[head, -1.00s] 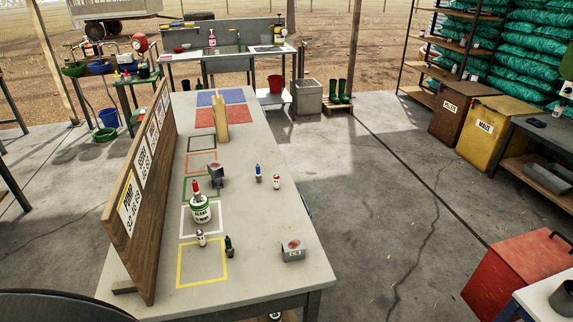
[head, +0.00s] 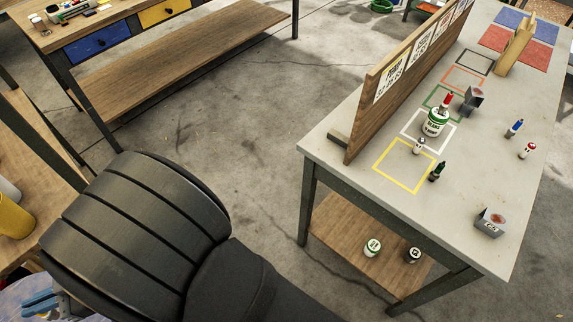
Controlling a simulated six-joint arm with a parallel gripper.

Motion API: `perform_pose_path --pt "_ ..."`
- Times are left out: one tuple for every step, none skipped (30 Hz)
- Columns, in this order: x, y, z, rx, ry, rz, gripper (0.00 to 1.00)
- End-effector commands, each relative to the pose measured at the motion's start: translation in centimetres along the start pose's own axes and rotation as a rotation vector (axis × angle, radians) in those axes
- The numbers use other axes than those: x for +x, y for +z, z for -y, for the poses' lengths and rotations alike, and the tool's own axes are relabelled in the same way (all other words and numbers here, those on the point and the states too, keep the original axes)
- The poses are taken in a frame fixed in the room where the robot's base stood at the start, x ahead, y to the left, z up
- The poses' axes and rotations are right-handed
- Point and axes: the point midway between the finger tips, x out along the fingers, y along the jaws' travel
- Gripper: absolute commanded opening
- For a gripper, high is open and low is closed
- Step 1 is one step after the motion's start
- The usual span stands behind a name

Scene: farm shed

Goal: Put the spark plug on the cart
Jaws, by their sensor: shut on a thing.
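I cannot make out a spark plug in the head view. Small upright items stand on the grey-topped bench (head: 330,140): a white one (head: 419,147), a dark green one (head: 437,172), a blue one (head: 514,128) and a white-and-red one (head: 527,150); they are too small to name surely. I cannot pick out a cart for certain. My dark ribbed arm part fills the lower left and hides what lies behind it. My gripper is not in view.
A wooden sign board (head: 385,95) stands along the bench's left edge. A wooden bench with blue (head: 98,42) and yellow (head: 163,12) drawers is at the upper left. Wooden shelving (head: 35,150) and a yellow cylinder (head: 14,218) are at the left edge. The concrete floor (head: 240,130) between is clear.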

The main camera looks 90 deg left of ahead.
Motion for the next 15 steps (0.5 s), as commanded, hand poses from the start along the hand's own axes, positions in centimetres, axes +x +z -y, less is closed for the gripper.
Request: perform_pose_path --pt "0.6 0.4 0.3 0.000 -0.002 0.001 0.00" --pt "0.8 0.6 0.4 0.000 -0.002 0.000 0.00" --pt "1.1 0.7 0.5 0.000 -0.001 0.000 0.00" --pt "1.2 0.8 0.5 0.000 -0.001 -0.001 0.00" --pt "1.3 0.8 0.5 0.000 0.000 -0.001 0.00" --pt "1.4 1.0 0.5 0.000 0.000 0.000 0.00" --pt "1.4 1.2 0.5 0.000 0.000 0.000 0.00" --pt "1.4 1.5 0.5 0.001 0.000 0.001 0.00" --pt "1.4 1.9 0.5 0.002 0.000 0.001 0.00" --pt "1.4 2.3 0.5 0.002 0.000 0.002 0.00" --pt "1.4 2.7 0.5 0.001 0.001 0.002 0.00" --pt "1.4 3.3 0.5 0.002 0.001 0.002 0.00" --pt "1.4 3.8 0.5 0.002 0.000 0.002 0.00" --pt "1.4 4.1 0.5 0.002 0.000 0.001 0.00" --pt "1.4 4.5 0.5 0.002 0.001 0.001 0.00"
